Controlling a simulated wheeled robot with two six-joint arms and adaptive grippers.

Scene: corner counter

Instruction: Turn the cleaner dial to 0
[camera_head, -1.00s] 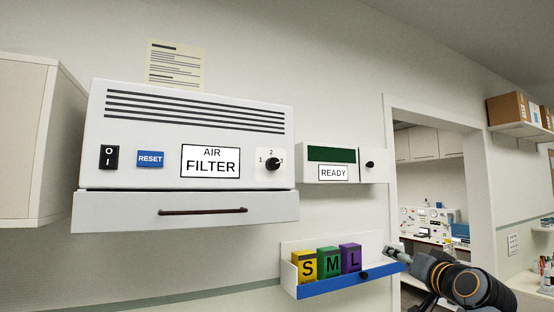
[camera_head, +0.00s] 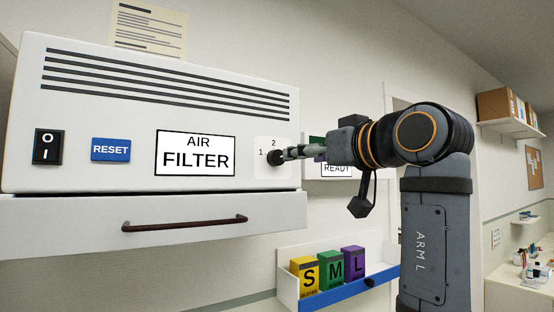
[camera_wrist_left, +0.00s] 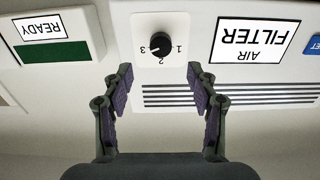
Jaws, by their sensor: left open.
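The air filter unit (camera_head: 100,185) is a white wall box whose labels read upside down in the wrist view. Its black dial (camera_head: 274,157) sits at the right of its front, and shows fully in the left wrist view (camera_wrist_left: 160,44) with marks 1, 2 and 3. The white pointer mark faces roughly toward 3; I see no 0 mark. My left gripper (camera_head: 292,153) is open and empty in front of the dial, partly covering it in the head view. In the wrist view its fingertips (camera_wrist_left: 160,76) stand either side, below the dial, apparently apart from it. My right gripper is not seen.
A READY box (camera_head: 337,170) is partly hidden behind my left gripper. A blue RESET button (camera_head: 110,150) and black rocker switch (camera_head: 48,147) are on the unit's left. A drawer handle (camera_head: 185,224) protrudes below. A shelf (camera_head: 335,296) holds S, M and L boxes.

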